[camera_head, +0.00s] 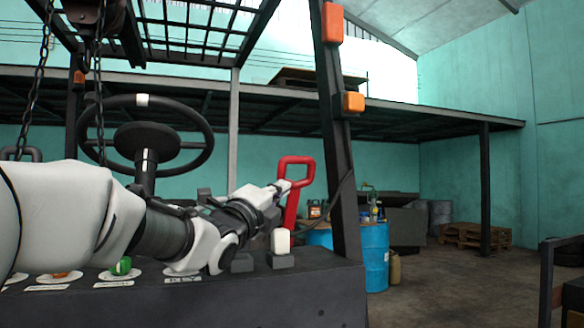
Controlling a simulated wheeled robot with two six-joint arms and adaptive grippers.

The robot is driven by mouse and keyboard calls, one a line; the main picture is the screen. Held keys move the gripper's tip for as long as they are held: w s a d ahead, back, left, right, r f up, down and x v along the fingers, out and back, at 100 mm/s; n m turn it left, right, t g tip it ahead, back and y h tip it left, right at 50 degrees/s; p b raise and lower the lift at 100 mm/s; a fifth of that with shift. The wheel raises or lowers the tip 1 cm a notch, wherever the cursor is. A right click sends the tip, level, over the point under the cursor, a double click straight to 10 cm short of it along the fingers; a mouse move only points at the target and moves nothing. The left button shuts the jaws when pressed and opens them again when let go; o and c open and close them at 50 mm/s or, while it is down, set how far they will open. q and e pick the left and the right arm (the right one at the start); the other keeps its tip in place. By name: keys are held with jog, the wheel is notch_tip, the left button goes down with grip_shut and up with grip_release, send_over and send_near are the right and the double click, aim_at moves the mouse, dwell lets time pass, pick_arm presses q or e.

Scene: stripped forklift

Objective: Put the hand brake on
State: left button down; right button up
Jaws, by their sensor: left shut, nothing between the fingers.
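The hand brake is a red lever (292,205) with a loop handle on top, standing nearly upright at the right end of the dark forklift console (300,290). My left arm comes in from the left across the console. My left gripper (280,188) is shut and empty, with its tip at the left side of the red loop. I cannot tell whether it touches the lever. The gripper hides part of the lever's left side. My right gripper is not in view.
A black steering wheel (204,125) stands behind my left arm. A dark forklift post (338,150) with orange lamps rises just right of the lever. A green knob (121,266) sits on the console below the arm. Blue barrels (375,255) and pallets stand farther back.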

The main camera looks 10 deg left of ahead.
pick_arm(q)
jog(key=p, duration=0.4)
send_near(302, 162)
jog(key=w+d, duration=0.1)
jog(key=d, duration=0.2)
jog(key=w, duration=0.1)
jog(key=w+a+r+p, duration=0.1)
jog(key=w, duration=0.1)
jog(key=w+r+p, duration=0.1)
jog(key=shift+w+a, duration=0.2)
jog(key=shift+w+a+r, duration=0.1)
jog(key=shift+a, duration=0.1)
jog(key=shift+d, duration=0.1)
jog(key=shift+w, duration=0.15)
